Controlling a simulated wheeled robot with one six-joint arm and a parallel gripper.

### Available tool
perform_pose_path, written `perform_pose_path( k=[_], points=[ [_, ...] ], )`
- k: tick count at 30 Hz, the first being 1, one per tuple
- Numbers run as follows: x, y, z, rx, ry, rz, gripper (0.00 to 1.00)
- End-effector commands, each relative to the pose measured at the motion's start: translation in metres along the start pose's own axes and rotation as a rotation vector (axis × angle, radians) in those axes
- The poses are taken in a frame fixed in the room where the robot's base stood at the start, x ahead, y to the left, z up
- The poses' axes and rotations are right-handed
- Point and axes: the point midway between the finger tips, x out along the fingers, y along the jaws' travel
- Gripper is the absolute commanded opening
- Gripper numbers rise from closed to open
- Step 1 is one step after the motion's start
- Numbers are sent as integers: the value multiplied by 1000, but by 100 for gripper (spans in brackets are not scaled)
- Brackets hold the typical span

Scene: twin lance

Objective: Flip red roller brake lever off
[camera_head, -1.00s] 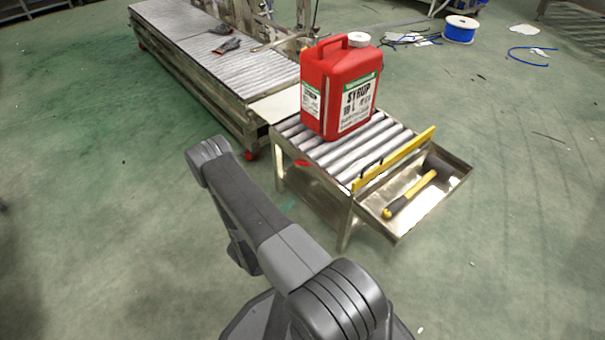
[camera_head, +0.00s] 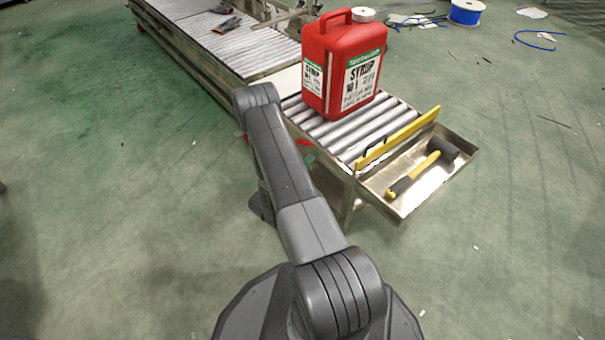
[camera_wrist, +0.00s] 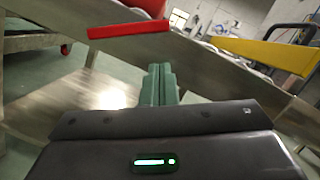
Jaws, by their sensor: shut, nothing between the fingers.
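The red brake lever (camera_head: 304,142) is a small red bar on the side of the short roller table (camera_head: 345,183), just right of my arm in the head view. In the wrist view the red lever (camera_wrist: 128,30) lies nearly level across a metal rail, tilted slightly up to the right. My gripper (camera_wrist: 160,72) is shut and empty, its greenish fingers together. The fingertips appear just below and right of the lever, with a visible gap in the picture; depth is hard to tell.
A red syrup jug (camera_head: 343,65) stands on the rollers. A yellow stop bar (camera_head: 398,138) crosses the table's end, before a metal tray (camera_head: 408,205) holding a mallet (camera_head: 425,172). A longer conveyor (camera_head: 205,50) adjoins behind. Floor at left is clear.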

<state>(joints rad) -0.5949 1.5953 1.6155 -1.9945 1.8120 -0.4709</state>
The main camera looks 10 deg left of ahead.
Motion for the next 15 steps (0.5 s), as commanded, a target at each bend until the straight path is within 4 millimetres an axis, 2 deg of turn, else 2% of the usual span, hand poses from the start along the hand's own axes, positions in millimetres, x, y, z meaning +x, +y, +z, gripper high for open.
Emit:
perform_pose_path(
  k=[6, 15],
  points=[
    [4, 0, 19, 0, 0, 0, 0],
    [6, 0, 25, -2, 1, 0, 0]
  ],
)
